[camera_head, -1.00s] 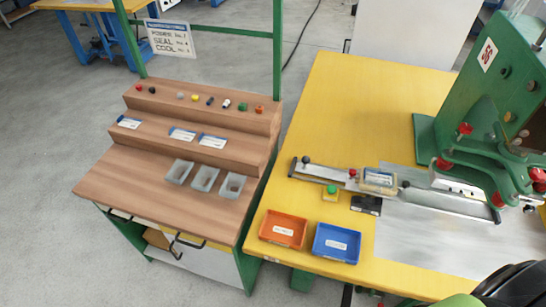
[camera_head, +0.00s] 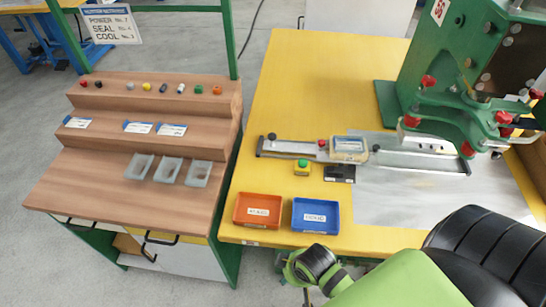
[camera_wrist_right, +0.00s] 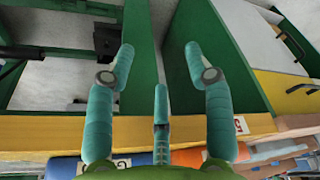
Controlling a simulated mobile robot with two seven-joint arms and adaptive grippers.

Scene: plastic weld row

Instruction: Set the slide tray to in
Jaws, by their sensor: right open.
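The slide tray (camera_head: 350,148), a pale, clear-sided carrier with a label, sits on a long metal rail (camera_head: 420,163) on the yellow table. It is left of the green press (camera_head: 440,60). A red knob (camera_head: 322,143) is just left of the tray, and a black knob (camera_head: 270,137) stands at the rail's left end. My right gripper (camera_wrist_right: 160,52) shows in the right wrist view with its teal fingers spread and nothing between them. It is near the table's front edge, away from the tray. My left gripper is not in view.
An orange bin (camera_head: 258,210) and a blue bin (camera_head: 316,215) stand at the table's front edge. A green button (camera_head: 302,164) and a black box (camera_head: 340,173) lie in front of the rail. A wooden stepped bench (camera_head: 90,190) stands at left.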

